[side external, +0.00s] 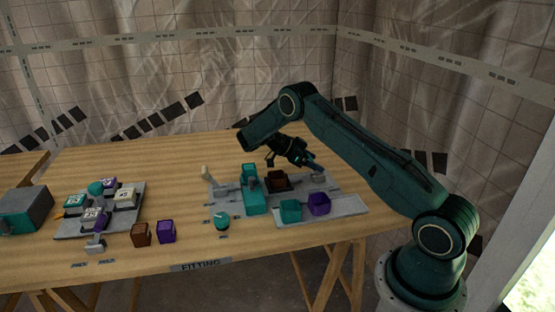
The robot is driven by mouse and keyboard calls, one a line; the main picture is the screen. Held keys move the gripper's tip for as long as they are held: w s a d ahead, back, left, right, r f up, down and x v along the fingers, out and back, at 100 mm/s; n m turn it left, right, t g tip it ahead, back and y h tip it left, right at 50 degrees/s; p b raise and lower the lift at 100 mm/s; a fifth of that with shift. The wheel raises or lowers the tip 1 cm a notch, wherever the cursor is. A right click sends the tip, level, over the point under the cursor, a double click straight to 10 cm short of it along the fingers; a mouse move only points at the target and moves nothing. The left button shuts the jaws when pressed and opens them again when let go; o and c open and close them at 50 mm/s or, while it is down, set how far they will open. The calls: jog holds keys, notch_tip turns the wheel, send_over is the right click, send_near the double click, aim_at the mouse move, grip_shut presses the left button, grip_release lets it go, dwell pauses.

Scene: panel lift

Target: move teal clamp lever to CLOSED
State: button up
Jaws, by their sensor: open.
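A teal upright part (252,192), which looks like the teal clamp lever, stands on a grey panel (228,193) in the middle of the table. Its markings are too small to read, so I cannot tell its position. My gripper (311,164) is above the panel's right side, to the right of and higher than the teal part, and apart from it. It is open, with nothing visible between its dark fingers.
A light tray (345,207) at front right holds a teal block (290,211) and a purple block (319,204). A pale-knobbed lever (206,174) and a round teal knob (222,222) are left of the teal part. Another panel (75,227) stands left. The back table is clear.

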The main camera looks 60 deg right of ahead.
jog(key=shift+s+d+r, duration=0.1)
jog(key=shift+s+d, duration=0.05)
jog(key=shift+s+d+r+t+y, duration=0.15)
jog(key=shift+s+d+t+y, duration=0.3)
jog(key=shift+t+y, duration=0.45)
jog(key=shift+s+d+t+y, duration=0.6)
jog(key=shift+d+t+y, duration=0.05)
jog(key=shift+t+y, duration=0.35)
jog(key=shift+s+d+t+y, duration=0.5)
jog(key=shift+s+t+y, duration=0.05)
jog(key=shift+t+y, duration=0.35)
jog(key=shift+s+d+f+t+y, duration=0.55)
jog(key=shift+s+d+t+y, duration=0.1)
jog(key=shift+t+y, duration=0.45)
notch_tip(320, 180, up, 14)
jog(key=a+r+n+t, duration=0.1)
jog(key=a+r+n, duration=0.4)
jog(key=a, duration=0.5)
jog(key=a+r+n+t+h, duration=0.1)
jog(key=a+r+n, duration=0.5)
jog(key=a, duration=0.4)
jog(key=shift+s+r, duration=0.45)
